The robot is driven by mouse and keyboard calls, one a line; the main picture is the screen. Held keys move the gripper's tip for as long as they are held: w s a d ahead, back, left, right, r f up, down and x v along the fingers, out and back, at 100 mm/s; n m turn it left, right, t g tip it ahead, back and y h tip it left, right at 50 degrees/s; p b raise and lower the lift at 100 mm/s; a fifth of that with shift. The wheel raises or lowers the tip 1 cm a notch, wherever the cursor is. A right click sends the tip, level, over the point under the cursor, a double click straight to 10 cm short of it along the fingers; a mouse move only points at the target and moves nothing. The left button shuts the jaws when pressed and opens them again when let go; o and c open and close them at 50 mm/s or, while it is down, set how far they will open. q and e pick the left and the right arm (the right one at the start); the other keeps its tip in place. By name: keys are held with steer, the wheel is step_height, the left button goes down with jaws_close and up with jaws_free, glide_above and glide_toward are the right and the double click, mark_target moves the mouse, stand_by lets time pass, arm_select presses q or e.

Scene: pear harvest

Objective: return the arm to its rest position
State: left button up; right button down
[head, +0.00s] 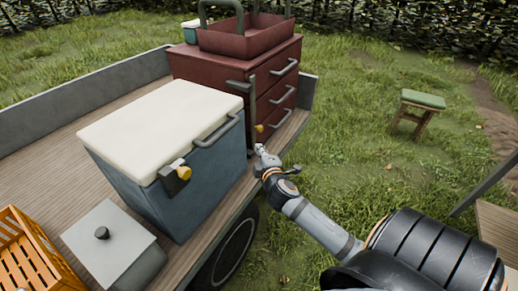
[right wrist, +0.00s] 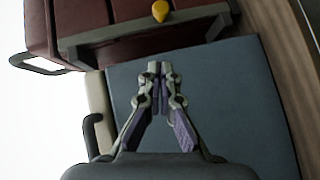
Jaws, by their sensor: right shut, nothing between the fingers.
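My right arm (head: 315,215) reaches in from the lower right of the head view. My right gripper (head: 262,152) is shut and empty. In the head view it appears beside the right end of the blue cooler (head: 205,175), near the front edge of the trailer. In the right wrist view the gripper's fingertips (right wrist: 160,72) meet, with the blue cooler side (right wrist: 240,110) behind them. I cannot tell whether the gripper touches anything. My left gripper is not in view.
The cooler has a closed white lid (head: 160,122) and a handle. A red drawer cabinet (head: 225,65) stands behind it, with a red toolbox (head: 245,38) on top. An orange crate (head: 25,262) and a grey lidded box (head: 108,240) are at lower left. Grass and a green stool (head: 422,99) lie right.

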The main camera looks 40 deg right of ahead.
stand_by(0.3)
steer(key=s+f+m+g+y+p, duration=0.1)
steer(key=s+f+m+g+p, duration=0.3)
steer(key=f, duration=0.7)
steer(key=s+d+f+g+y, duration=0.1)
steer(key=s+f, duration=0.5)
steer(key=f, duration=0.4)
steer(key=s+f+m+g+y+p, duration=0.1)
steer(key=s+f+m+g+p, duration=0.2)
steer(key=f, duration=0.8)
steer(key=s+a+f+m+g, duration=0.1)
steer(key=s+a+f+g, duration=0.1)
steer(key=s, duration=0.8)
steer(key=s+a+f+m+g+y+p, duration=0.1)
steer(key=s+a+f+m+g, duration=0.1)
steer(key=s+a+f, duration=0.2)
steer(key=s+a+f+m+g+y+p, duration=0.1)
steer(key=s+a+f, duration=0.2)
steer(key=s+f, duration=0.4)
steer(key=s, duration=0.8)
steer(key=shift+s+f+g, duration=0.3)
steer(key=shift+s+g, duration=0.1)
steer(key=shift+a, duration=0.1)
